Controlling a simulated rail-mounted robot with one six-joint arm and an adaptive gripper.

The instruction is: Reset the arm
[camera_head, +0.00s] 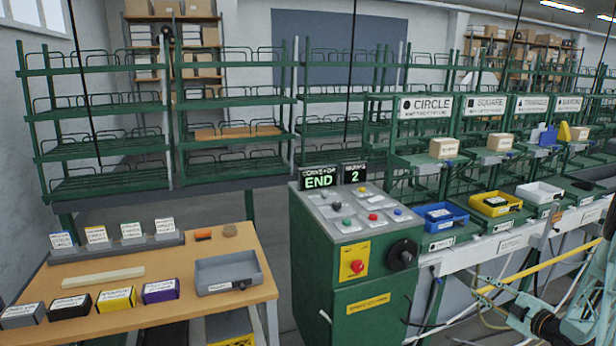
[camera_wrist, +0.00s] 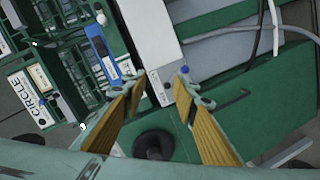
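My gripper (camera_wrist: 160,82) is open in the wrist view, its two yellow-padded fingers spread apart with nothing between them. Past the fingers are a pale rail (camera_wrist: 150,38), green machine panels and a black round knob (camera_wrist: 154,143). In the head view my arm (camera_head: 550,318) reaches in from the lower right corner, in front of the conveyor rail. It is to the right of the green control console (camera_head: 345,240) and apart from it. The console's display (camera_head: 318,179) reads END, and the one beside it (camera_head: 354,174) shows 2.
Blue (camera_head: 440,216), yellow (camera_head: 495,204) and white (camera_head: 540,192) bins line the conveyor under the CIRCLE sign (camera_head: 426,106) and similar signs. A wooden table (camera_head: 150,300) at left holds a grey tray (camera_head: 228,272) and several labelled blocks. Cables hang near my arm.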

